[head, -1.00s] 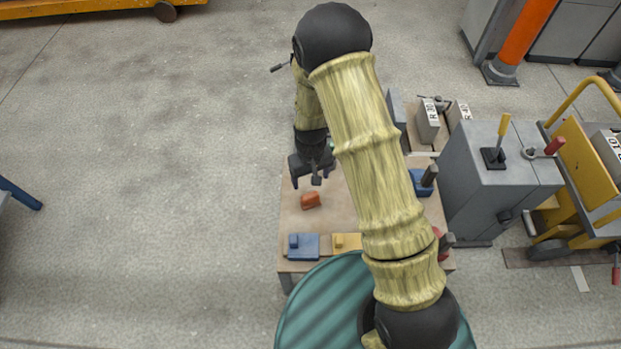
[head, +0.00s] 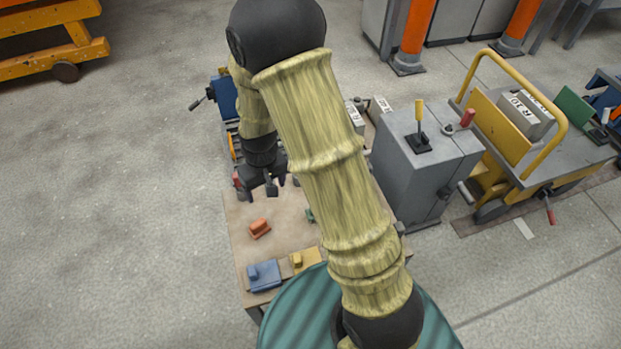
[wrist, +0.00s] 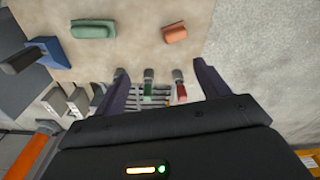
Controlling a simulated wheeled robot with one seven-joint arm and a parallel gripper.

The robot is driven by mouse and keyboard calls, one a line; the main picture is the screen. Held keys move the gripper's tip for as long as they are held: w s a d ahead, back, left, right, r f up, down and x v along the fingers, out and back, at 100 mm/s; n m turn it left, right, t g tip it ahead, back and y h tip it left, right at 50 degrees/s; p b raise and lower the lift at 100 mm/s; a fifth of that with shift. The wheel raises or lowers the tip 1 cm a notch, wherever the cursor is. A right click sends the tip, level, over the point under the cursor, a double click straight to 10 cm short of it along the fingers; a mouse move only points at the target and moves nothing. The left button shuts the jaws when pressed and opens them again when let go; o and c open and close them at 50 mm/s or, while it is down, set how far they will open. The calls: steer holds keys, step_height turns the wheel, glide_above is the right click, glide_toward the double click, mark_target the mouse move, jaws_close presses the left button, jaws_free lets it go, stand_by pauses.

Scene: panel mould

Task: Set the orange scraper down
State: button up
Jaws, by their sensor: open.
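The orange scraper (head: 260,228) lies on the tan table top (head: 243,262), clear of the other pieces. It also shows near the top of the wrist view (wrist: 175,33). My gripper (head: 260,190) is above the table, on the far side of the scraper and apart from it. In the wrist view its two dark fingers (wrist: 160,78) are spread wide with nothing held between them. The scraper lies beyond the fingertips there.
A blue block (head: 264,276) and a yellow block (head: 305,260) sit at the table's near edge. A green piece (wrist: 93,29) lies near the scraper. A rack with coloured handles (wrist: 181,92) shows between the fingers. A grey cabinet (head: 425,165) stands right of the table.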

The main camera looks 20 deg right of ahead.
steer(key=s+d+r+m+t, duration=0.1)
steer(key=s+d+r+m, duration=0.1)
steer(key=s+d+r, duration=0.7)
step_height(320, 180, up, 4)
steer(key=shift+s+r+m+t, duration=0.2)
steer(key=shift+s+m+t, duration=0.2)
steer(key=shift+s, duration=0.6)
